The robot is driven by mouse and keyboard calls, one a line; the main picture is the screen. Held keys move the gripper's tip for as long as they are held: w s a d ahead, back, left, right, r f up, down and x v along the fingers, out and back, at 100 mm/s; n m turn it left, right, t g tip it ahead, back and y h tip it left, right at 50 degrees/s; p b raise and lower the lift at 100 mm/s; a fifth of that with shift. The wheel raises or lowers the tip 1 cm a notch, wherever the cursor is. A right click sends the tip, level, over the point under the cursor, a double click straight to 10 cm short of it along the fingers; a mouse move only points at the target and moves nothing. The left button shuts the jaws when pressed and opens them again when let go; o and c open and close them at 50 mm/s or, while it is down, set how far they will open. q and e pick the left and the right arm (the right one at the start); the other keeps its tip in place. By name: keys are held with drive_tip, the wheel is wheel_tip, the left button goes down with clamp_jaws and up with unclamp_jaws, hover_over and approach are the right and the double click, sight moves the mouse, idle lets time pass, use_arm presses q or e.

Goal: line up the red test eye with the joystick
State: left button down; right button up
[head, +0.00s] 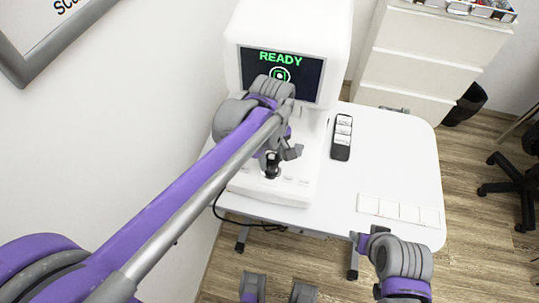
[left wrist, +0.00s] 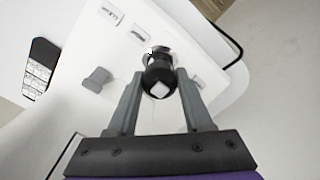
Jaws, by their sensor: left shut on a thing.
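A white eye-test machine (head: 318,25) stands on the white table. Its dark screen (head: 308,88) reads READY in green above a green ring with a dot, partly hidden by my left arm. No red test eye shows on the visible part. A short black joystick (head: 271,170) rises from the machine's base; it also shows in the left wrist view (left wrist: 158,80). My left gripper (left wrist: 160,74) is shut on the joystick, one finger on each side. In the head view the left gripper (head: 281,156) partly covers it. My right gripper (head: 367,238) is by the table's front edge, its jaws unclear.
A black remote-like device (head: 341,138) lies on the table right of the machine. A row of white cards (head: 398,212) lies near the front right. The table (head: 395,160) is clear between them. White drawers (head: 430,60), a dark bin (head: 466,104) and a black chair (head: 515,185) stand beyond.

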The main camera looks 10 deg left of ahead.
idle(0.4)
use_arm(q)
drive_tip(key=shift+c, duration=1.2)
unclamp_jaws()
drive_tip(key=shift+r, duration=0.1)
wheel_tip(320, 180, up, 11)
drive_tip(key=shift+f+p, duration=0.15)
drive_tip(key=shift+p, duration=0.45)
